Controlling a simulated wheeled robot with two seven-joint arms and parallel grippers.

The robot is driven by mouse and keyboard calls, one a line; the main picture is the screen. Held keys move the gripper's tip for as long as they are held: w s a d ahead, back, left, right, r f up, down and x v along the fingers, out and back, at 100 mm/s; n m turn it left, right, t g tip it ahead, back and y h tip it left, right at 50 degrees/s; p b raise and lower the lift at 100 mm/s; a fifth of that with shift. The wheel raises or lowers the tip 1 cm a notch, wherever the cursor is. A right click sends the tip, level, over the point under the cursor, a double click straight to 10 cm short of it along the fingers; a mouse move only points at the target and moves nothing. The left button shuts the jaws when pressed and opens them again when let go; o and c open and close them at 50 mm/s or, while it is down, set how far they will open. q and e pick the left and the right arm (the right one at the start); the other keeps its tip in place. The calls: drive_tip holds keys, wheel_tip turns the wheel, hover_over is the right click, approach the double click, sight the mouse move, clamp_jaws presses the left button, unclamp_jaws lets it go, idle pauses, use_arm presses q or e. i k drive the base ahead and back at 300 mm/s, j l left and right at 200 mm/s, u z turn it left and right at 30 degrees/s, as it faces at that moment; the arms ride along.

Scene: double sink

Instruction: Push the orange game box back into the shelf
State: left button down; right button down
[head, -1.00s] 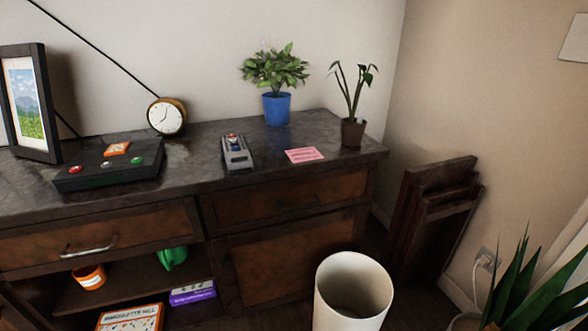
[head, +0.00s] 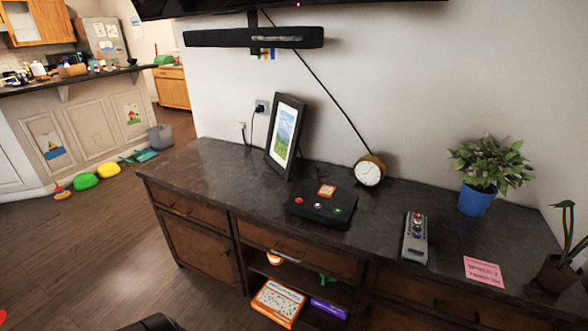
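The orange game box (head: 278,303) lies flat in the lower part of the open shelf (head: 306,284), in the middle of the dark cabinet. It has a white and orange top, and its front end sticks out past the shelf's front edge. A purple box (head: 329,308) lies just right of it. Neither of my grippers can be made out. A dark rounded shape shows at the bottom edge, too cut off to tell what it is.
An orange cup (head: 274,258) and a green object (head: 327,279) sit on the board above. The cabinet top (head: 220,165) holds a picture frame, clock and plants.

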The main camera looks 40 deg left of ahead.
sight(282, 304)
drive_tip(key=u, duration=1.55)
drive_tip(key=i+j+z, duration=0.1)
drive_tip(key=j, duration=0.9)
drive_tip(key=j+z, duration=0.1)
drive_tip(key=j, duration=0.9)
